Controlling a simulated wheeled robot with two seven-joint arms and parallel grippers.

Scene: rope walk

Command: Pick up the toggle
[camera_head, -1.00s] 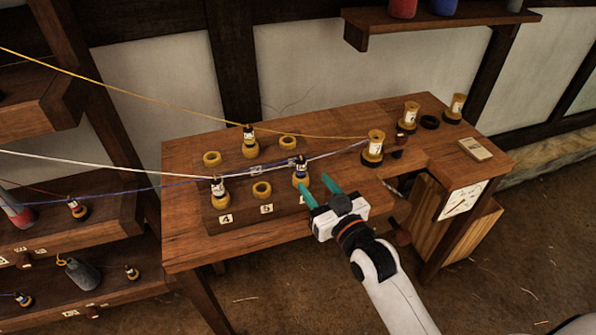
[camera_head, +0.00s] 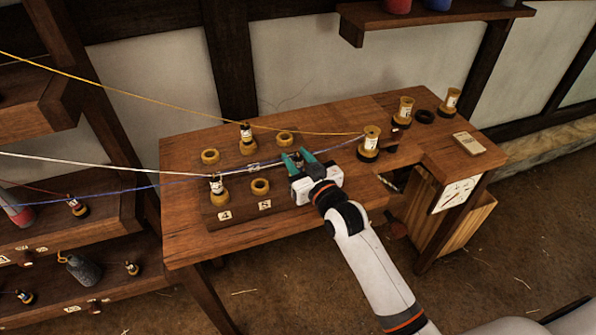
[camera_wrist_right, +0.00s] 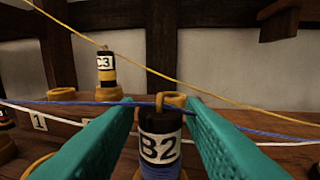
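My right gripper (camera_head: 299,158) is open over the bench, its two teal fingers also showing in the right wrist view (camera_wrist_right: 160,108). A dark-topped bobbin (camera_wrist_right: 160,145) labelled B2, wound with blue, stands upright between the fingers in that view. I cannot tell whether the fingers touch it. In the head view the gripper hides most of this bobbin. No part in view is clearly marked as the toggle, so I cannot tell which thing it is. My left gripper is not in view.
Blue, white and yellow strands cross the wooden bench (camera_head: 350,189). Bobbin C3 (camera_wrist_right: 106,70) stands behind left, and a white-labelled bobbin (camera_head: 217,189) at left. A yellow spool (camera_head: 370,142) stands to the right.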

